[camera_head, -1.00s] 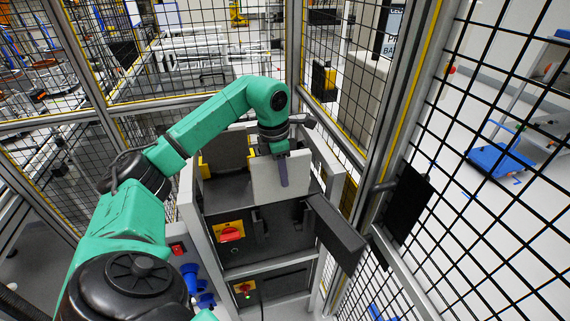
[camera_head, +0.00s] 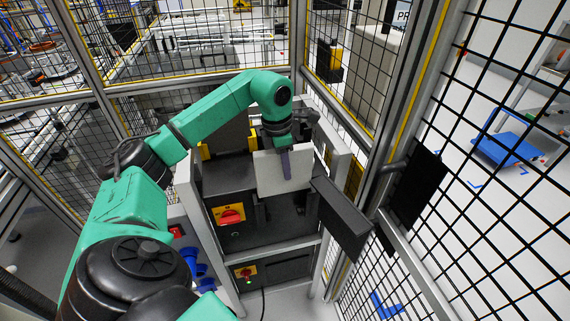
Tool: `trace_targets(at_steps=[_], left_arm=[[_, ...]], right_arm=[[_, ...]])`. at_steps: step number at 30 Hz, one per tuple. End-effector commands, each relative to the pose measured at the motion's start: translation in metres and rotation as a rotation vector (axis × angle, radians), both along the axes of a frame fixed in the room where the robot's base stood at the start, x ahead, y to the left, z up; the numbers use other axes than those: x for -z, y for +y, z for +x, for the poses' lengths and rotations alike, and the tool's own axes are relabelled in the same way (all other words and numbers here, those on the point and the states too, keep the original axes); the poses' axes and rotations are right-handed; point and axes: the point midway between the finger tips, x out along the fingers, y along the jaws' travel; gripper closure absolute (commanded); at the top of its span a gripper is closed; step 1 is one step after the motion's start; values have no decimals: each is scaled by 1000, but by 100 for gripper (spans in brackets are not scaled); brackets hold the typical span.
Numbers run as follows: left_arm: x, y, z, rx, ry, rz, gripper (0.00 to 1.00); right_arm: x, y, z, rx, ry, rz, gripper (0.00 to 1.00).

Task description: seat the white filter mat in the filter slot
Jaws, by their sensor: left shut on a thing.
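The white filter mat (camera_head: 268,174) is a flat, pale square panel, held roughly upright in front of the dark machine cabinet. My left gripper (camera_head: 285,165) is shut on the mat near its upper edge, with one finger lying over its front face. The mat hides part of the cabinet front, and I cannot make out the filter slot itself or whether the mat touches the cabinet. A dark hinged flap (camera_head: 342,220) stands open to the right of the mat. My right gripper is not in view.
The cabinet has a red-and-yellow rotary switch (camera_head: 231,215) below left of the mat. A grey metal frame surrounds the cabinet. Black mesh fencing (camera_head: 500,130) closes off the right and back. Blue connectors (camera_head: 195,263) hang at the cabinet's left.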

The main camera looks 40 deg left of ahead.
Motion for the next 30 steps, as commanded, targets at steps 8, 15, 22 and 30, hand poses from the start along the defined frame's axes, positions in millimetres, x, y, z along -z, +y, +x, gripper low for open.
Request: trace_targets(at_steps=[8,15,22,30], left_arm=[[24,0,0,0,0,0,100],[42,0,0,0,0,0,100],[53,0,0,0,1,1,100],[54,0,0,0,0,0,100]], right_arm=[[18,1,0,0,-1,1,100],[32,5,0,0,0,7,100],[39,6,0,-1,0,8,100],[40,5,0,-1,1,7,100]])
